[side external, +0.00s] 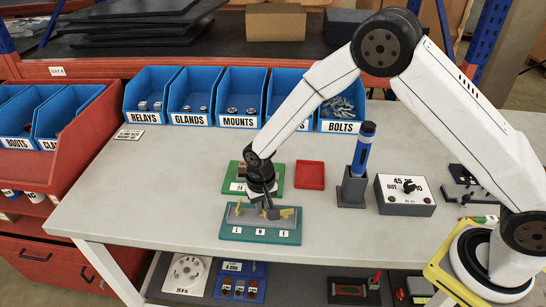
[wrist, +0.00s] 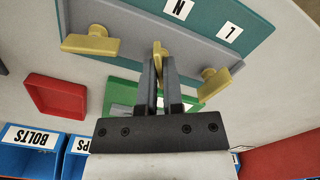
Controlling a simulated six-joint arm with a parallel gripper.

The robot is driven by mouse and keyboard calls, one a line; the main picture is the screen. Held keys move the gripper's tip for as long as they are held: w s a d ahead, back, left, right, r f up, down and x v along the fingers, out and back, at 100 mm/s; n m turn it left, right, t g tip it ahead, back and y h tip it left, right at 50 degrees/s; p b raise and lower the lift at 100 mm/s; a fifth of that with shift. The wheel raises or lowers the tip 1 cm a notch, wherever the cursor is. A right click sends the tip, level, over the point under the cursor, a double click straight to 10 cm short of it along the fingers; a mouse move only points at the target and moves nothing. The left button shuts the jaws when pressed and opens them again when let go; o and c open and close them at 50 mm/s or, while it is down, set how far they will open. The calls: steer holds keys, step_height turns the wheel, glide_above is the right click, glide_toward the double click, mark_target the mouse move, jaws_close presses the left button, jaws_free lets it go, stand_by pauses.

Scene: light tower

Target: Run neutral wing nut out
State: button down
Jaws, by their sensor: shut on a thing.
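A teal board (side external: 230,237) bears a grey bar (wrist: 135,22) with three brass wing nuts. The neutral wing nut (wrist: 158,48) is the middle one, in line with the N label (wrist: 178,9). My gripper (wrist: 158,65) is shut on it, with its dark fingers on either side of the upright wing. A second wing nut (wrist: 90,43) stands to the left in the wrist view, and a third (wrist: 216,82) to the right. Both lie apart from the fingers. In the side view my gripper (side external: 266,204) reaches down over the middle of the bar. The nut's lower part is hidden.
A green board (side external: 274,177) lies directly behind the teal board. A red tray (side external: 310,175) is empty. A blue-handled tool (side external: 364,150) stands in a dark holder, beside a grey meter box (side external: 405,195). Blue bins (side external: 240,95) line the back. The table's left part is clear.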

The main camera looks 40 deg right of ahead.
steer(key=n, duration=0.7)
steer(key=shift+s+f, duration=0.1)
steer(key=shift+f, duration=0.1)
steer(key=n, duration=0.7)
steer(key=shift+n, duration=0.4)
steer(key=n, duration=0.3)
steer(key=shift+n, duration=0.3)
steer(key=n, duration=0.3)
steer(key=shift+n, duration=0.3)
steer(key=n, duration=0.7)
